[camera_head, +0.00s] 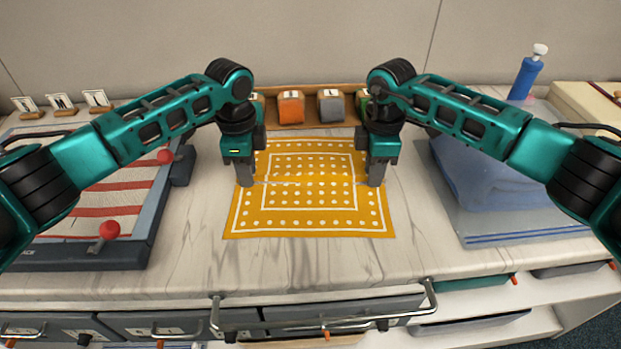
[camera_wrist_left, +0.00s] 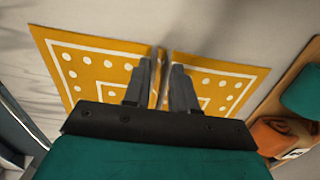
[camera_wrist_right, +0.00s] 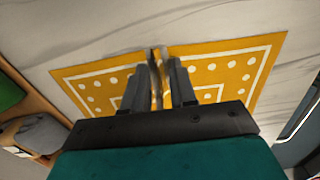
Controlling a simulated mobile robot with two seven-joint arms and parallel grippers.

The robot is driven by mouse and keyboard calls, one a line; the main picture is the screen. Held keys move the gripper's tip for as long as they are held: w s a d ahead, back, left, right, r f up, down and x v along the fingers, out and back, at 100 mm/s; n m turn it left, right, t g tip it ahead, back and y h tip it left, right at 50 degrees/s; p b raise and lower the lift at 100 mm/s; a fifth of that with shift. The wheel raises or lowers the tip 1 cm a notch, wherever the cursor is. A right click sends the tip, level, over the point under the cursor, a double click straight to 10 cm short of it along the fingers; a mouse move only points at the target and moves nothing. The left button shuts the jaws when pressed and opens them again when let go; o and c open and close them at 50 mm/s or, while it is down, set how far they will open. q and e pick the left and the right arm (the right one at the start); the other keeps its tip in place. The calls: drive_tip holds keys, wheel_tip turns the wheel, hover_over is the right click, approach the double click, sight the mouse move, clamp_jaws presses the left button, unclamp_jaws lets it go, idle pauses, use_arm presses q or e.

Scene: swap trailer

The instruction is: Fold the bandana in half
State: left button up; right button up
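The yellow bandana (camera_head: 310,225) with white dots and border lines lies spread on the marble-like counter. A low raised crease runs across its middle from left to right. My left gripper (camera_head: 245,183) points down at the left end of this crease, and my right gripper (camera_head: 376,182) at its right end. In the left wrist view the fingers (camera_wrist_left: 162,65) stand apart on either side of the crease. The right wrist view shows the same for the right fingers (camera_wrist_right: 162,65). Whether the fingers touch the cloth is hard to tell.
A wooden rack (camera_head: 318,118) with coloured rolls stands behind the bandana. A red-striped board with red knobs (camera_head: 109,229) lies at left. A folded blue towel (camera_head: 490,175) on a mat lies at right, with a blue bottle (camera_head: 526,75) behind. Drawers are below.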

use_arm(q)
drive_tip(key=shift+f, duration=0.1)
clamp_jaws()
use_arm(e)
drive_tip(key=shift+s+f, duration=0.1)
drive_tip(key=shift+f, duration=0.05)
clamp_jaws()
